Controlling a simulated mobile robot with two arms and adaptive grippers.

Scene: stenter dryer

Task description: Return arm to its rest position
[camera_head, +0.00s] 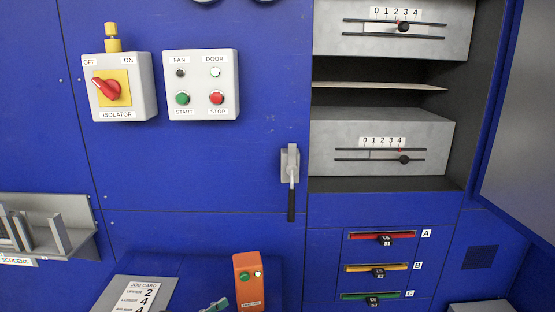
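Neither of my grippers shows clearly in the head view, and no arm link can be made out. A small grey-green piece (215,305) pokes in at the bottom edge, left of the orange box; it is cut off and I cannot tell what it is. The blue dryer front (200,170) fills the view with no arm in front of it.
An orange button box (248,290) and job card (120,297) stand low.

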